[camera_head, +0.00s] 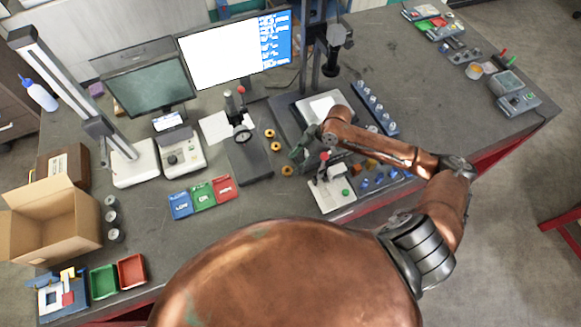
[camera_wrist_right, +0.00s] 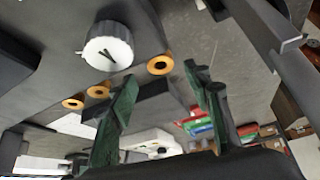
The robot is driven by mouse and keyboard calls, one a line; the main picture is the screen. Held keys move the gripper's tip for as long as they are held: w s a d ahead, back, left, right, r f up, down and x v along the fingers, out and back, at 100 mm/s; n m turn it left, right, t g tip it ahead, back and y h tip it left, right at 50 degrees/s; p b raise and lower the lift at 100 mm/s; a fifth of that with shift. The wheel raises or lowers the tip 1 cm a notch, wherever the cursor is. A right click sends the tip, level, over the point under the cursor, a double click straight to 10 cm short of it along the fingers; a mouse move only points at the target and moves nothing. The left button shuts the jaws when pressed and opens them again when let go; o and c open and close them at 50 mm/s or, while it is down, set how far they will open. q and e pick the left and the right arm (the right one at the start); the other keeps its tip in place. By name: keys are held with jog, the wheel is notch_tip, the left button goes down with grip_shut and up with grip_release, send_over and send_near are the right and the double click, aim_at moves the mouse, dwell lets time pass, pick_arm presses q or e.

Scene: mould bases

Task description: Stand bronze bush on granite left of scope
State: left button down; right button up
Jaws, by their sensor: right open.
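The scope (camera_head: 336,46) stands at the back, right of the granite. My right gripper (camera_head: 298,154) is open and empty, just right of the bushes. In the right wrist view one bush (camera_wrist_right: 160,65) shows between the open fingers, beyond the tips and apart from them. My left gripper is out of view.
The dial gauge (camera_wrist_right: 108,46) rises close to the bushes. Blue, green and red trays (camera_head: 203,196) lie left of the granite. A blue rack (camera_head: 375,106) lies to the right.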

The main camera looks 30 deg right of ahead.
jog(key=v, duration=0.7)
jog(key=shift+s+r+b, duration=0.1)
jog(key=shift+r+b, duration=0.1)
jog(key=shift+b, duration=0.1)
